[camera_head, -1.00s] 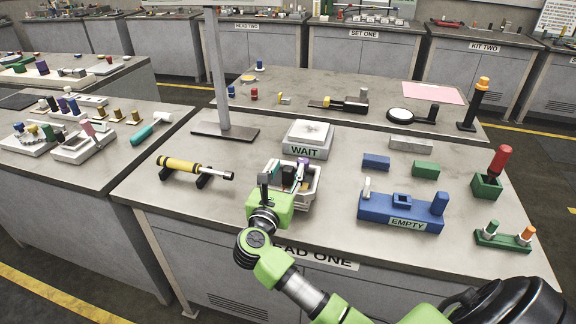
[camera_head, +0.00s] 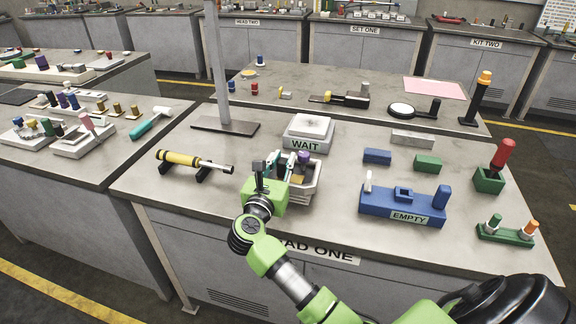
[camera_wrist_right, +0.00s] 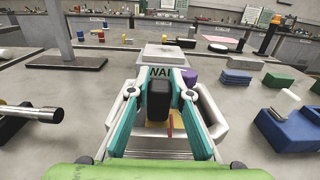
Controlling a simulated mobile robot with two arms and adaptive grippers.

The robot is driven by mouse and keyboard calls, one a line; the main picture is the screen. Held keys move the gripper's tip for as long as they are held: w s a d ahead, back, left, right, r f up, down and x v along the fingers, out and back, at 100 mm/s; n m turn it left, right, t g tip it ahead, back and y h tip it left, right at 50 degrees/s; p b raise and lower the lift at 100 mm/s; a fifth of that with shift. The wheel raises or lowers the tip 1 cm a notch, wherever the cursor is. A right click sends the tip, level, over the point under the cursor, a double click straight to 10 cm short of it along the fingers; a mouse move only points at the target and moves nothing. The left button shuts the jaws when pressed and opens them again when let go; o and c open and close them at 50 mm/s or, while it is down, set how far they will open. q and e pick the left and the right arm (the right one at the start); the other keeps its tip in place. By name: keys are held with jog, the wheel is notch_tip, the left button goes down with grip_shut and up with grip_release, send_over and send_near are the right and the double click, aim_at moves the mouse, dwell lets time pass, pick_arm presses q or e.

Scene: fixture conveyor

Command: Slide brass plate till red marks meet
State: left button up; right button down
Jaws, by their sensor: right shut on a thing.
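A pale fixture (camera_head: 310,190) stands near the front of the table, partly hidden by my right gripper (camera_head: 277,166). In the right wrist view, the gripper's teal fingers (camera_wrist_right: 160,85) close on a black upright block (camera_wrist_right: 158,101) inside the fixture. I cannot make out a second red mark or whether the marks meet. A purple knob (camera_head: 303,157) stands at the fixture's far side. My left gripper is not in view.
A box labelled WAIT (camera_head: 307,145) stands just behind the fixture. A yellow cylinder on black stands (camera_head: 180,160) lies to the left, and a blue fixture labelled EMPTY (camera_head: 400,213) stands to the right. A metal post base (camera_head: 226,126) stands behind left.

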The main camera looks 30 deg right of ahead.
jog(key=shift+w+a+f, duration=0.1)
jog(key=shift+w+a, duration=0.1)
jog(key=shift+a, duration=0.05)
jog(key=c, duration=1.8)
grip_release()
jog(key=shift+s, duration=0.1)
jog(key=v, duration=1.2)
